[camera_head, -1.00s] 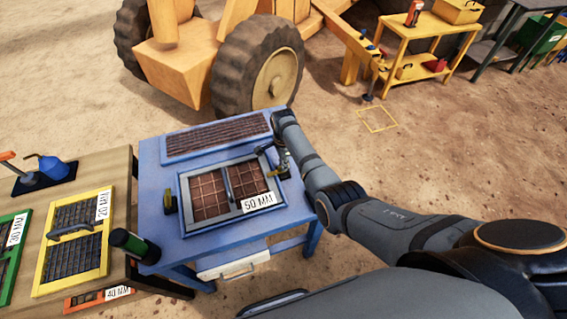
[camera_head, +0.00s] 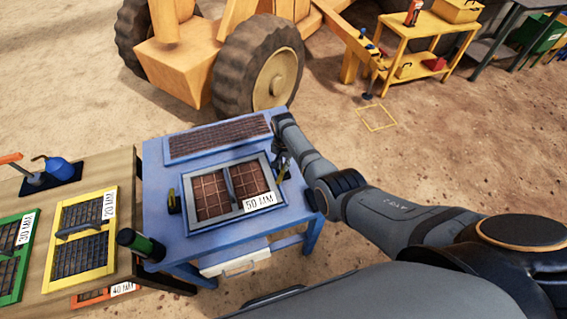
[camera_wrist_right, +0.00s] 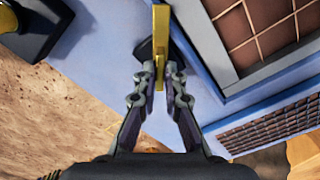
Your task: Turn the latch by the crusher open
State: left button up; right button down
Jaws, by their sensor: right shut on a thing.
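The latch is a yellow bar (camera_wrist_right: 161,22) on a dark mount (camera_wrist_right: 146,50) beside the grey screen frame in the right wrist view. My right gripper (camera_wrist_right: 160,80) is shut on the bar, with one finger on each side. In the head view my right gripper (camera_head: 280,172) is at the right edge of the screen marked 50 MM (camera_head: 212,192); it mostly hides the latch there. A similar dark and yellow latch (camera_head: 173,201) stands at the screen's left edge. My left gripper is not in view.
The screen lies on a blue table (camera_head: 158,172) with a slotted panel (camera_head: 218,138) behind it. A dark green cylinder (camera_head: 141,244) is at the front left. A wooden table (camera_head: 45,255) with more screens stands to the left. A wheeled yellow machine (camera_head: 262,75) is behind.

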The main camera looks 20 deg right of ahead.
jog(key=n, duration=0.3)
jog(key=shift+n+p, duration=0.3)
jog(key=shift+n, duration=2)
jog(key=c, duration=1.4)
grip_release()
jog(key=shift+c, duration=0.2)
